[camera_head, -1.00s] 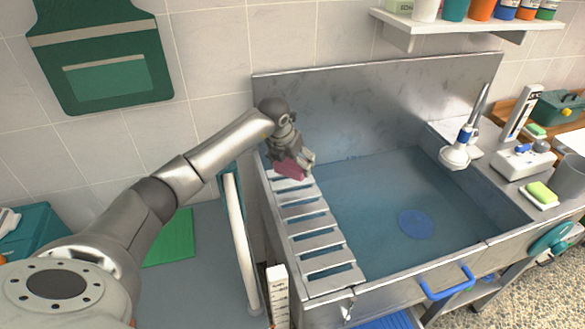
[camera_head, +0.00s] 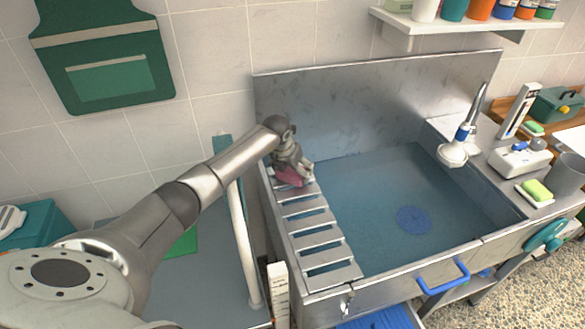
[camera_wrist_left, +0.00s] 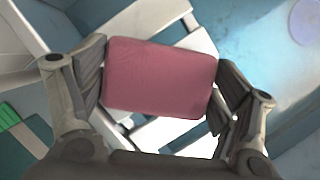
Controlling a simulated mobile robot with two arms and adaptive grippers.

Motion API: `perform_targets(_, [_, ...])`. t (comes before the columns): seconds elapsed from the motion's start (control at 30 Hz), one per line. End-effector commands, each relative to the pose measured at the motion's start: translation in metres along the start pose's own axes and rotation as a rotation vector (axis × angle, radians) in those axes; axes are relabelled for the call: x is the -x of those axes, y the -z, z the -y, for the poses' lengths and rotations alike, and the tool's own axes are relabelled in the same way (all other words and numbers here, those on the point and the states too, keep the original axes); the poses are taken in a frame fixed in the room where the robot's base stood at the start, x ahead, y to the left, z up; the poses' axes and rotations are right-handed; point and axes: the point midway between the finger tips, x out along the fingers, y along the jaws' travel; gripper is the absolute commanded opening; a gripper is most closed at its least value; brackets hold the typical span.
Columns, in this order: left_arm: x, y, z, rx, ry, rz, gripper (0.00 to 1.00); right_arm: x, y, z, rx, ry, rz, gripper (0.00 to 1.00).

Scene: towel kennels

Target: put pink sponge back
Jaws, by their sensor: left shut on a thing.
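The pink sponge (camera_head: 291,177) is held in my left gripper (camera_head: 292,172) at the far end of the slatted rack (camera_head: 319,238) on the left side of the metal sink. In the left wrist view the sponge (camera_wrist_left: 160,77) lies between the two fingers of my left gripper (camera_wrist_left: 162,85), which touch its left and right ends. White slats (camera_wrist_left: 160,135) show below it. The sponge is over or on the far slats; I cannot tell whether it touches them. My right gripper is not in view.
The sink basin (camera_head: 385,205) is right of the rack, with a blue drain disc (camera_head: 413,220) on its bottom. The metal back wall (camera_head: 340,105) rises behind. A shower head (camera_head: 455,153) and a yellow-green sponge (camera_head: 537,190) on a white dish are at the right.

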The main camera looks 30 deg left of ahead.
Motion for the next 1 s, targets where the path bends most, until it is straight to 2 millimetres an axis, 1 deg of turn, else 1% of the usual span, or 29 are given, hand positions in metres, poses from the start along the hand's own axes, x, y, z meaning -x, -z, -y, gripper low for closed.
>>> perform_targets(0.13, [-0.004, 0.002, 0.000, 0.000, 0.000, 0.000, 0.62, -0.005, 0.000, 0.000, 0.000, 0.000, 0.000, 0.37])
perform_targets(0.17, [-0.003, 0.001, 0.000, 0.000, 0.000, 0.001, 0.87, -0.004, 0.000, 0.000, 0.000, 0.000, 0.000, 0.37])
perform_targets(0.27, [-0.002, 0.001, 0.000, 0.000, 0.000, 0.000, 0.99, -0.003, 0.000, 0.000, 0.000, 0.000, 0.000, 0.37])
perform_targets(0.63, [-0.002, 0.001, 0.000, 0.001, 0.000, 0.000, 1.00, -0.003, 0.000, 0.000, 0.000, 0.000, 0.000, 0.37])
perform_targets(0.77, [0.003, -0.001, 0.000, 0.001, 0.000, 0.000, 1.00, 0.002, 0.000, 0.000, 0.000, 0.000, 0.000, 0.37])
perform_targets(0.8, [0.004, -0.001, -0.001, 0.000, -0.001, 0.001, 1.00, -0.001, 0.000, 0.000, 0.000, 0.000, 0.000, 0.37])
perform_targets(0.87, [0.009, -0.001, -0.001, 0.000, -0.001, 0.002, 1.00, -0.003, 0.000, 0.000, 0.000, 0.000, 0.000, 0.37])
perform_targets(1.0, [0.026, 0.000, -0.001, -0.001, -0.002, 0.002, 1.00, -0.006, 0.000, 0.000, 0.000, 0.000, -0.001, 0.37])
